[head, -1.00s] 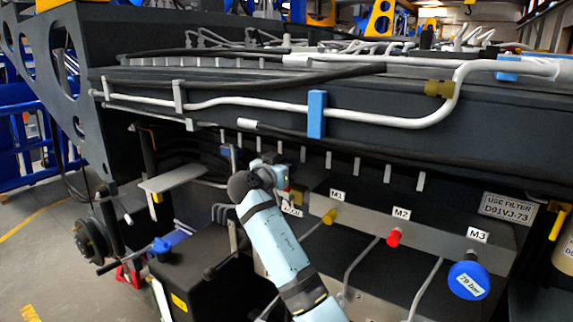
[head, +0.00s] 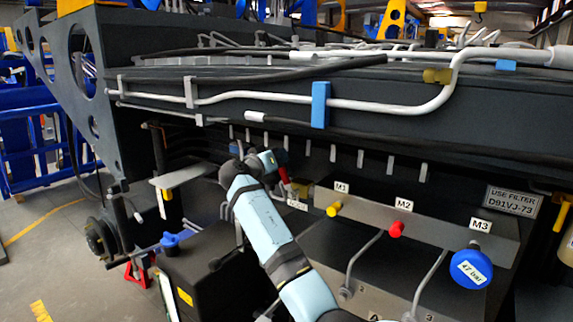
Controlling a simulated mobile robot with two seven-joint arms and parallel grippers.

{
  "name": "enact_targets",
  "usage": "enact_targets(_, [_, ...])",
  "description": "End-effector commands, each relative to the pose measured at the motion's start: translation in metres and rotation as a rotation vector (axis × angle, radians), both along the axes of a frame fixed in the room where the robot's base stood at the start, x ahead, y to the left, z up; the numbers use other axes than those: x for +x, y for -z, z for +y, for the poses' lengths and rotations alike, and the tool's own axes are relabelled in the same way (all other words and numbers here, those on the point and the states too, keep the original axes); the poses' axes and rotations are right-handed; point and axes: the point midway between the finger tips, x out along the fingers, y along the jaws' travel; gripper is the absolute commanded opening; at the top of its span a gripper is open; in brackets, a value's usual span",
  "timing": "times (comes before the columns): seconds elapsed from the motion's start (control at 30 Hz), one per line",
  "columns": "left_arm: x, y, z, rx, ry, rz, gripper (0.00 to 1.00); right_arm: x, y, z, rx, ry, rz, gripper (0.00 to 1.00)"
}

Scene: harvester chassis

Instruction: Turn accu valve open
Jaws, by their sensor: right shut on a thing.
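My right arm reaches up from the bottom to the left end of the grey valve panel (head: 400,232). My right gripper (head: 283,168) is there, shut on the red handle (head: 286,181) of the accu valve. The handle is small and partly covered, so its exact angle is hard to tell. A small white label (head: 297,205) sits just below it, too small to read surely. The blue round gauge (head: 470,267) at the panel's right end reads 47 bar. My left gripper is not in view.
The panel carries a yellow fitting (head: 333,209) at M1 and a red fitting (head: 396,229) at M2. Grey pipes run below it. A dark chassis beam with a white pipe (head: 390,107) hangs above my gripper. A black box (head: 215,270) stands at lower left.

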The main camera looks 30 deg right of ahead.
Motion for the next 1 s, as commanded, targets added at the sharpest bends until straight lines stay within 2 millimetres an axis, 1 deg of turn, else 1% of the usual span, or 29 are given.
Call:
enact_targets(0.03, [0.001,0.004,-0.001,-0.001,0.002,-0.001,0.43,0.005,0.004,0.002,-0.018,0.000,0.040,0.00])
enact_targets(0.3, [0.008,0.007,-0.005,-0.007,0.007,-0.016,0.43,0.026,0.021,0.011,-0.117,0.000,0.279,0.00])
enact_targets(0.5, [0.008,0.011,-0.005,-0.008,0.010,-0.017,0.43,0.038,0.037,0.016,-0.191,0.000,0.454,0.00])
enact_targets(0.8, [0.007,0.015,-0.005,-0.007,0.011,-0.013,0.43,0.051,0.064,0.021,-0.298,-0.002,0.710,0.00])
enact_targets(1.0, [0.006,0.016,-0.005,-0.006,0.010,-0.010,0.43,0.055,0.080,0.023,-0.357,-0.001,0.851,0.00])
